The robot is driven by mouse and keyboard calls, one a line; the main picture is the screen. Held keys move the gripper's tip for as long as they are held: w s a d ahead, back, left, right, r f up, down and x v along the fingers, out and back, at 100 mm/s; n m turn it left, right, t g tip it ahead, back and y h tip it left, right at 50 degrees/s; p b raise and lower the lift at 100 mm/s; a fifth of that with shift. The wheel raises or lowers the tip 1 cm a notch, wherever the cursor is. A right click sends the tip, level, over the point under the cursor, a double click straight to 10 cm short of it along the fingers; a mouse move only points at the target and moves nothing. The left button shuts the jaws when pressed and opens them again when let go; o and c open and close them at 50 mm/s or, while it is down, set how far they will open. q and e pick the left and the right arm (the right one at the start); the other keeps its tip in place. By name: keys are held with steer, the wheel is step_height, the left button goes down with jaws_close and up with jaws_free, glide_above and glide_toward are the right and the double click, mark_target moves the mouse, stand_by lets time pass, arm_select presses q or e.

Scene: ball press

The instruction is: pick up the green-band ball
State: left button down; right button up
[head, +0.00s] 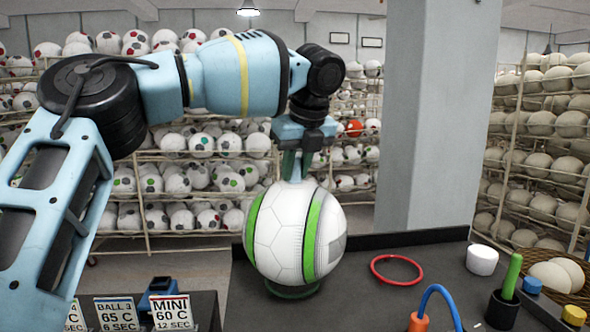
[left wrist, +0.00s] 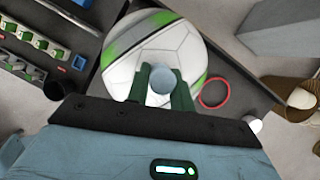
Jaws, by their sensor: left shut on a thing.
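The green-band ball (head: 285,235) is large and white with two green bands edged in black. It sits at the left of the dark table, over a green ring stand (head: 293,291); I cannot tell if it touches the stand. My left gripper (head: 294,170) points down at the ball's top, its green fingers shut there. In the left wrist view the ball (left wrist: 125,80) lies under the fingers (left wrist: 161,86), with a pale blue round piece between them. The fingertips' exact contact is partly hidden. My right gripper is not in view.
On the table are a red ring (head: 397,270), a white round block (head: 481,260), a blue-and-orange curved piece (head: 437,293), a black cup (head: 502,309) with a green stick, and a basket of balls (head: 560,270). Number cards (head: 171,313) stand lower left. A pillar (head: 435,120) rises behind.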

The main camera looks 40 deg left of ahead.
arm_select(q)
steer(key=s+d+r+b, duration=0.1)
steer(key=s+d, duration=0.6)
steer(key=d, duration=0.4)
steer(key=shift+s+d+r, duration=0.2)
steer(key=shift+s, duration=0.05)
steer(key=shift+a, duration=0.1)
